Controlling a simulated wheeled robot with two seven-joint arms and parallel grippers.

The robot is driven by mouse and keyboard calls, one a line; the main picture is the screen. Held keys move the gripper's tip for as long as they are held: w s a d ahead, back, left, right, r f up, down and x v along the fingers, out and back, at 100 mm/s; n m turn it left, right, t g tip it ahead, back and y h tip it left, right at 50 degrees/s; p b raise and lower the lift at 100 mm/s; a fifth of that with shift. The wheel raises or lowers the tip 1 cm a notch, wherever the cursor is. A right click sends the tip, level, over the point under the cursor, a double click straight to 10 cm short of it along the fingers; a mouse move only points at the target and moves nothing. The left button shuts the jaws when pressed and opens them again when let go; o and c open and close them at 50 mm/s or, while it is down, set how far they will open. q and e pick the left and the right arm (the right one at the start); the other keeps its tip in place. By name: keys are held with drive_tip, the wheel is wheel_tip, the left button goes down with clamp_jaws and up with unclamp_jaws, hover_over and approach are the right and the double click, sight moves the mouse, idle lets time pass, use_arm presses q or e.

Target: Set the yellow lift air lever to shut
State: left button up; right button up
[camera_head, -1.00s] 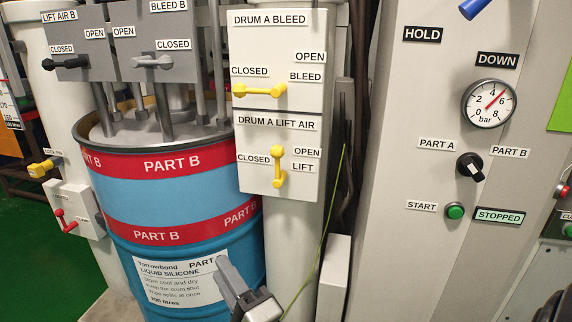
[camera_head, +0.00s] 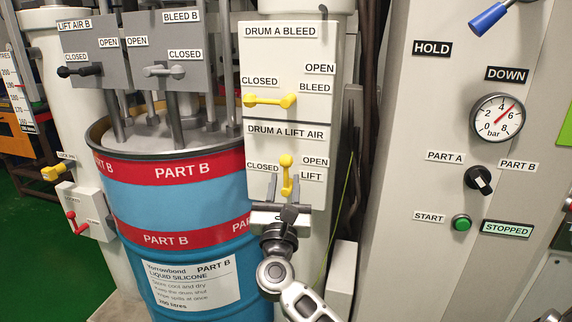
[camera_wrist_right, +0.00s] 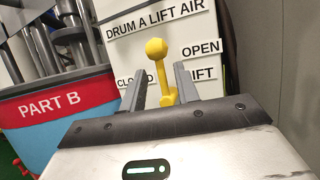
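The yellow lift air lever (camera_head: 287,176) is on the white DRUM A LIFT AIR panel (camera_head: 258,146). It stands upright, between the CLOSED label on its left and the OPEN and LIFT labels on its right. In the right wrist view its round yellow end (camera_wrist_right: 156,48) shows at the top. My right gripper (camera_head: 287,190) is at the lower part of the lever, reaching up from below. In the wrist view its two grey fingers (camera_wrist_right: 160,87) are apart, one on each side of the lever, with gaps visible. The left gripper is not in view.
A yellow DRUM A BLEED lever (camera_head: 268,101) lies level just above. Grey panels with a black lever (camera_head: 78,71) and a grey lever (camera_head: 164,71) are at left. The blue and red PART B drum (camera_head: 180,205) stands left of my gripper. A control cabinet (camera_head: 400,200) is at right.

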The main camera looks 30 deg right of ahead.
sight(286, 172)
drive_tip(key=shift+x, duration=2.2)
drive_tip(key=shift+c, duration=0.2)
clamp_jaws()
drive_tip(key=shift+p, duration=0.3)
